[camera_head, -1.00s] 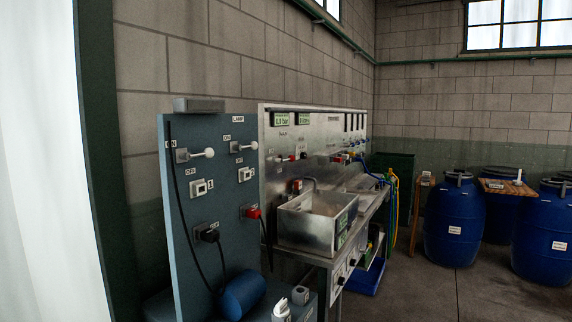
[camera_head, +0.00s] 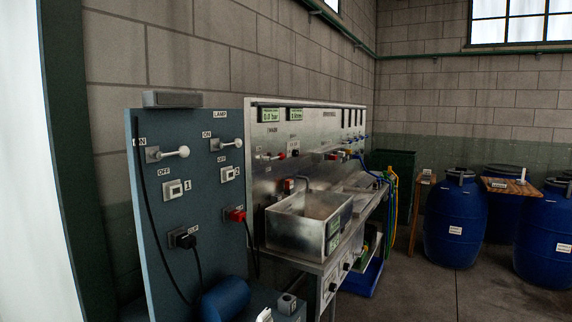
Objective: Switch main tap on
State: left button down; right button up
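A steel wash station (camera_head: 345,116) stands against the wall, with a metal back panel and a sink (camera_head: 300,228). Small red-handled fittings show on its panel, one at the upper left (camera_head: 281,156) and one lower by the sink (camera_head: 289,186). Small labels sit above them, too small to read surely, so I cannot tell which is the main tap. Two small green displays (camera_head: 270,115) sit at the panel's top left; the left one seems to read 0.0 bar. Neither of my grippers is in view.
A blue-grey switch panel (camera_head: 205,265) with white-knobbed levers (camera_head: 175,153), a red plug (camera_head: 236,215) and a black plug (camera_head: 184,238) stands in front left. A blue cylinder (camera_head: 226,300) lies at its foot. Blue barrels (camera_head: 455,220) stand at the right. The floor (camera_head: 430,292) between is clear.

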aim_at(281, 156)
jog(key=i+l, duration=0.3)
jog(key=i+l+u, duration=0.1)
jog(key=i+l, duration=0.25)
jog(key=l, duration=0.15)
jog(key=i+l, duration=0.3)
jog(key=i+l+u, duration=0.1)
jog(key=i+l, duration=0.2)
jog(key=l, duration=0.2)
jog(key=i+l, duration=0.25)
jog(key=l, duration=0.2)
jog(key=i+l+u, duration=0.1)
jog(key=i+l, duration=0.2)
jog(key=l, duration=0.15)
jog(key=i+l, duration=0.25)
jog(key=l, duration=0.2)
